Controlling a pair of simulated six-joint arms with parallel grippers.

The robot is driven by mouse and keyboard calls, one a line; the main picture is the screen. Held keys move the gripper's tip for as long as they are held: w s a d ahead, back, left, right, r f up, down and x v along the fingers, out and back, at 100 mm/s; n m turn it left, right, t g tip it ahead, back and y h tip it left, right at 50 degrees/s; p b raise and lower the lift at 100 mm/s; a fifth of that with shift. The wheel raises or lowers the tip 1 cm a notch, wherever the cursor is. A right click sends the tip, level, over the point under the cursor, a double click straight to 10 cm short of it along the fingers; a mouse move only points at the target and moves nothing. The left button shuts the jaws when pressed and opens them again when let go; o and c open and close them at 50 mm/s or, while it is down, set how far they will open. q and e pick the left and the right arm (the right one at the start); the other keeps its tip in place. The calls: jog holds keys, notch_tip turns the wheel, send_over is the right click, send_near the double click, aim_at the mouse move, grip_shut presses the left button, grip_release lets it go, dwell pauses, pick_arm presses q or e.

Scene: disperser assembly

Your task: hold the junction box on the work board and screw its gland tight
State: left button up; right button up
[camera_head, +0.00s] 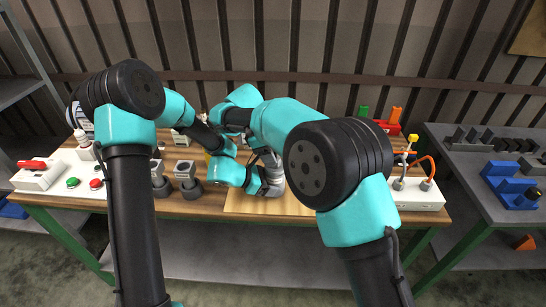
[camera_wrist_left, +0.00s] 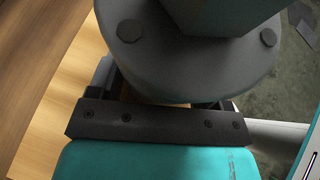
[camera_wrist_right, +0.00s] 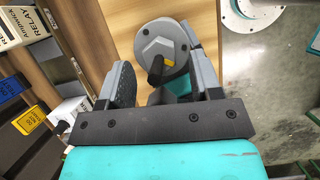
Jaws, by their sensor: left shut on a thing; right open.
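In the head view the box (camera_head: 273,184) stands on the pale wooden work board (camera_head: 238,203). My left gripper (camera_wrist_left: 170,92) is shut on the box; its fingertips are mostly hidden beneath it. In the head view, my arms partly hide both grippers.
A white panel with green and red buttons (camera_head: 73,183) is at the table's left. A white block with an orange cable (camera_head: 418,193) stands at the right. Grey fixtures (camera_head: 190,182) sit left of the board. A side table (camera_head: 480,190) holds blue blocks.

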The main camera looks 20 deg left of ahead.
jog(key=shift+x, duration=0.85)
